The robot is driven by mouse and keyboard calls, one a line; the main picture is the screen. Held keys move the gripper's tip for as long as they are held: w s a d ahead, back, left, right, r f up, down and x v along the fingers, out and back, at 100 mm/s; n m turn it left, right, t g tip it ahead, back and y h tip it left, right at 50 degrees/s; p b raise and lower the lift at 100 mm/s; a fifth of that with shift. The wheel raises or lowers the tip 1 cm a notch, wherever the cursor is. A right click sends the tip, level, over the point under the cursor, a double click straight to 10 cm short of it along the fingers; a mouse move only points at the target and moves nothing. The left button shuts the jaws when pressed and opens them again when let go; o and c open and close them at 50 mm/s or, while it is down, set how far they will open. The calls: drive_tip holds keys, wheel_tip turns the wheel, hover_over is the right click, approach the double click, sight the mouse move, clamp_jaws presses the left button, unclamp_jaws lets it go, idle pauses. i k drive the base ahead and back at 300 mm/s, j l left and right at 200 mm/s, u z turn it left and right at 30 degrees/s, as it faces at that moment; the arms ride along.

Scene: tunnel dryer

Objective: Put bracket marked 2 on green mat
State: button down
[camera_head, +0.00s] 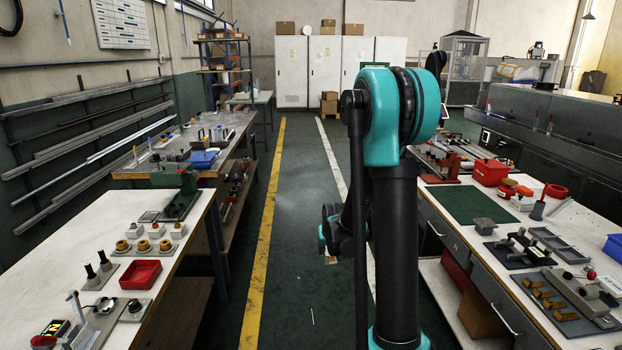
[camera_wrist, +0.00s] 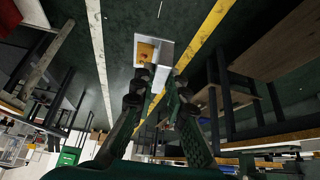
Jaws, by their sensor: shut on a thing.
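My gripper (camera_wrist: 158,77) is shut on a light grey bracket (camera_wrist: 167,51) with an orange patch. Its marking cannot be read. In the head view a small part of the held piece (camera_head: 330,260) shows above the aisle floor, left of my arm; my arm hides most of the gripper there. The green mat (camera_head: 468,204) lies flat on the right-hand bench, well to the right of the gripper. Its visible surface is bare.
A red bin (camera_head: 490,173) stands behind the mat, and a dark fixture plate (camera_head: 518,252) lies in front. The left bench (camera_head: 60,262) holds several parts. The aisle between the benches is clear.

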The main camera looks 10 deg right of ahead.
sight(468, 202)
drive_tip(key=i+u, duration=0.25)
drive_tip(key=i, duration=0.3)
drive_tip(key=i+l+u, duration=0.25)
drive_tip(key=i, duration=0.3)
drive_tip(key=i+j+z, duration=0.1)
drive_tip(key=i+z, duration=0.3)
drive_tip(key=z, duration=0.4)
drive_tip(key=j+z, duration=0.15)
drive_tip(key=z, duration=0.35)
drive_tip(key=j+z, duration=0.1)
drive_tip(key=z, duration=0.4)
drive_tip(key=i+j, duration=0.05)
